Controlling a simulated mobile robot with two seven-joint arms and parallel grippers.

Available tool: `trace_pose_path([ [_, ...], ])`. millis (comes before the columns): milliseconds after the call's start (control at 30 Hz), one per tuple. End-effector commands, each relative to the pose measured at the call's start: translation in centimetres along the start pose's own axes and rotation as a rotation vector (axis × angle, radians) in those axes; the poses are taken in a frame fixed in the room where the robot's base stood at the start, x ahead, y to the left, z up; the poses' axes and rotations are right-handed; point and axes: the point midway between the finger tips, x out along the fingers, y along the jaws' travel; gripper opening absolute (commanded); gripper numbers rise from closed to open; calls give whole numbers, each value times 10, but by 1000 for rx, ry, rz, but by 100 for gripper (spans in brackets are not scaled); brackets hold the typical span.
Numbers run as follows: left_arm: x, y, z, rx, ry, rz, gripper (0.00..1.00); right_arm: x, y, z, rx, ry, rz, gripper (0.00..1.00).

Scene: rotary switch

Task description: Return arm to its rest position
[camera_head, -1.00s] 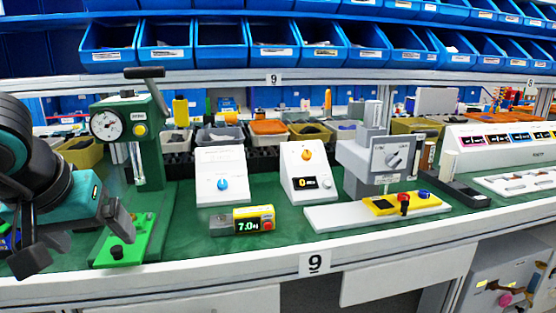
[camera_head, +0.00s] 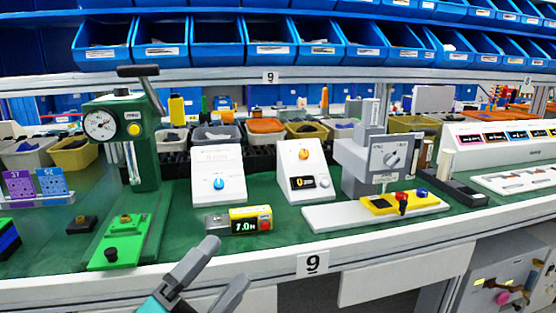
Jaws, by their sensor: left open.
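My left gripper (camera_head: 213,273) is open and empty at the bottom of the head view, in front of the bench's front edge and apart from everything on it. Its two grey fingers point up and to the right. A white box with a blue rotary knob (camera_head: 218,183) stands on the green mat beyond it. To its right stands a white box with an orange knob (camera_head: 303,154) and a small dark display. A grey device with a rotary dial (camera_head: 391,158) stands further right on a white base. My right gripper is not in view.
A green press (camera_head: 120,150) with a gauge and lever stands at the left. A small yellow meter (camera_head: 250,220) lies near the front of the green mat. Blue bins (camera_head: 270,40) line the shelf above. The white bench edge (camera_head: 313,262) bears a label 9.

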Motion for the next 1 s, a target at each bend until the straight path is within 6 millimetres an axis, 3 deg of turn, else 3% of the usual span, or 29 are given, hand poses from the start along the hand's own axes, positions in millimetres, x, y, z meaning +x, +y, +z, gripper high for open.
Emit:
trace_pose_path([
  [33,-20,29,17,-206,-145,66,90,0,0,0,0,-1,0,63],
  [100,-50,69,36,-474,-341,144,90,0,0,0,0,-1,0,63],
  [200,-99,120,46,-794,-589,228,90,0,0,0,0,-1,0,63],
  [333,-163,173,37,-1131,-876,304,90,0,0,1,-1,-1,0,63],
  [433,-210,205,18,-1353,-1083,345,90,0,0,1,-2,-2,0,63],
  [467,-214,202,14,-1388,-1117,347,90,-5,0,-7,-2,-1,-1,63],
  [500,-204,182,16,-1365,-1101,340,90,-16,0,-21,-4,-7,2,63],
  [700,-197,140,15,-1336,-1115,330,90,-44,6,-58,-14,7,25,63],
  [800,-194,117,15,-1324,-1124,324,90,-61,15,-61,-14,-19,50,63],
  [1000,-192,86,14,-1303,-1136,315,90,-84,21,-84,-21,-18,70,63],
])
